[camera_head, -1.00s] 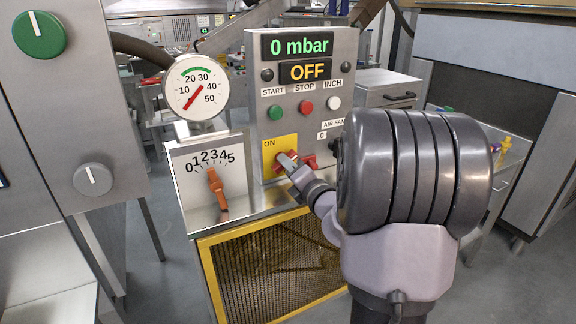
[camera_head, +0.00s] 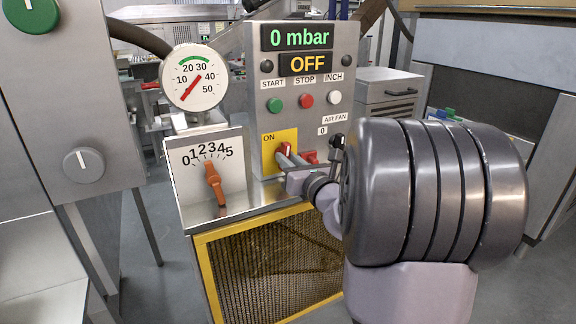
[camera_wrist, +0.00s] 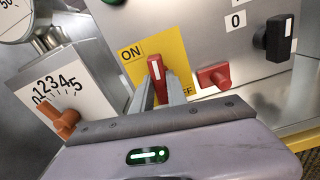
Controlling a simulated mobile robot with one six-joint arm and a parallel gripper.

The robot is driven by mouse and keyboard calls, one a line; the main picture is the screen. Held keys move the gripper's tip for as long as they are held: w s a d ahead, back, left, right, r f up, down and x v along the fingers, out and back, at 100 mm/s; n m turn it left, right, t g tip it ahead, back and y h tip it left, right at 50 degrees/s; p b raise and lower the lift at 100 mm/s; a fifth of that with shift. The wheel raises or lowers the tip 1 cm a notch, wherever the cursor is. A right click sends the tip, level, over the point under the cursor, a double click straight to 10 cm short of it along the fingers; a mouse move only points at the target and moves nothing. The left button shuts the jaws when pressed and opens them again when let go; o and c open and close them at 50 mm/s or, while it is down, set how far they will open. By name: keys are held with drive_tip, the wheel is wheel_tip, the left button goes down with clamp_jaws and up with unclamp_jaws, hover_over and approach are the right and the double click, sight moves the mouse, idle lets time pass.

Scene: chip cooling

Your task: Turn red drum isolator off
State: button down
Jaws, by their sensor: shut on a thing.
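The red isolator handle (camera_wrist: 156,79) is on a yellow plate (camera_wrist: 130,55) marked ON at upper left, with part of OFF showing at lower right. The handle has a white line and stands nearly upright. The head view shows the handle (camera_head: 286,149) and the yellow plate (camera_head: 268,143) too. My gripper (camera_wrist: 160,89) has one finger on each side of the handle and is shut on it. The fingers hide the handle's lower part. In the head view, my gripper (camera_head: 286,160) reaches the plate from the lower right.
A smaller red knob (camera_wrist: 214,76) sits right of the plate, and a black switch (camera_wrist: 273,38) is further right. An orange lever (camera_head: 214,184) on a 0 to 5 scale is at left. The panel display (camera_head: 305,64) reads OFF. A yellow-framed mesh guard (camera_head: 275,262) is below.

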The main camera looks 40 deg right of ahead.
drive_tip(key=shift+f+n+b, duration=0.1)
drive_tip(key=shift+n+b, duration=0.25)
drive_tip(key=shift+n, duration=0.25)
drive_tip(key=c, duration=1.3)
unclamp_jaws()
drive_tip(key=b+v, duration=0.1)
drive_tip(key=v, duration=1.6)
drive_tip(key=shift+s+a, duration=0.15)
drive_tip(key=shift+s, duration=0.05)
